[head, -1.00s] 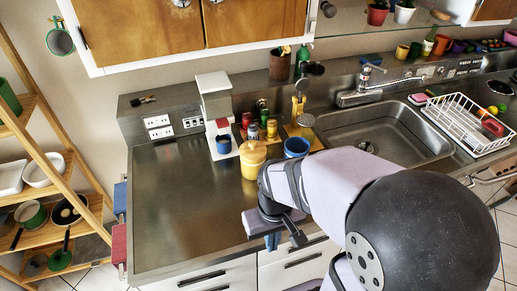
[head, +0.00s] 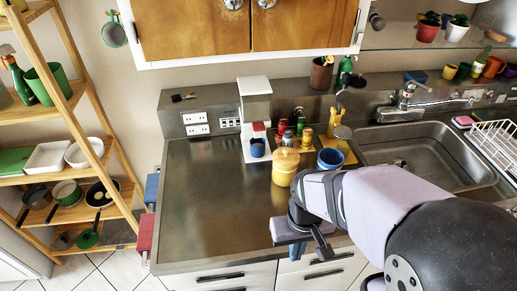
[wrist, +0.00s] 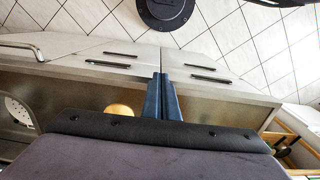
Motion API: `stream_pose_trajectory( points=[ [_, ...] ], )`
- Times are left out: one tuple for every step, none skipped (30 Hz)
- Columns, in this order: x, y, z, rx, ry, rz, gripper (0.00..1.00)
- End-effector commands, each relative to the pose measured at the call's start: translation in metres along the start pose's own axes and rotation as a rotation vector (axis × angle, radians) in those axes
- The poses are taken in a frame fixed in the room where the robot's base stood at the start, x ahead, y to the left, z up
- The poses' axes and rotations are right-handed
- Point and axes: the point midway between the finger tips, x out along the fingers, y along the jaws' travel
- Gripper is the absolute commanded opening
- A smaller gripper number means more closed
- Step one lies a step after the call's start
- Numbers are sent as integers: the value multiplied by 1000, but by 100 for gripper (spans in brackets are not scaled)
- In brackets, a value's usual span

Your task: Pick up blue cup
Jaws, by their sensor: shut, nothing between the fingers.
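A larger blue cup (head: 330,160) stands upright on the counter in the head view, right of a yellow lidded jar (head: 285,168). A smaller blue cup (head: 257,148) stands on the base of the white coffee machine (head: 255,105). I cannot tell which cup the task means. My gripper (head: 297,250) is near the counter's front edge, in front of both cups and apart from them. In the wrist view its blue fingers (wrist: 162,97) are together and empty. No blue cup shows in the wrist view.
The left metal counter (head: 215,215) is clear. Bottles (head: 283,128) and a utensil stand (head: 335,135) stand close behind the larger cup. The sink (head: 425,155) is to the right. A wooden shelf rack (head: 75,115) stands at the left.

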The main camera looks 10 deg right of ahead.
Motion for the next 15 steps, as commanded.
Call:
stream_pose_trajectory(
  points=[
    [0,0,0,0,0,0,0],
    [0,0,0,0,0,0,0],
    [0,0,0,0,0,0,0],
    [0,0,0,0,0,0,0],
    [0,0,0,0,0,0,0],
    [0,0,0,0,0,0,0],
    [0,0,0,0,0,0,0],
    [0,0,0,0,0,0,0],
    [0,0,0,0,0,0,0],
    [0,0,0,0,0,0,0],
    [0,0,0,0,0,0,0],
    [0,0,0,0,0,0,0],
    [0,0,0,0,0,0,0],
    [0,0,0,0,0,0,7],
    [0,0,0,0,0,0,17]
  ],
)
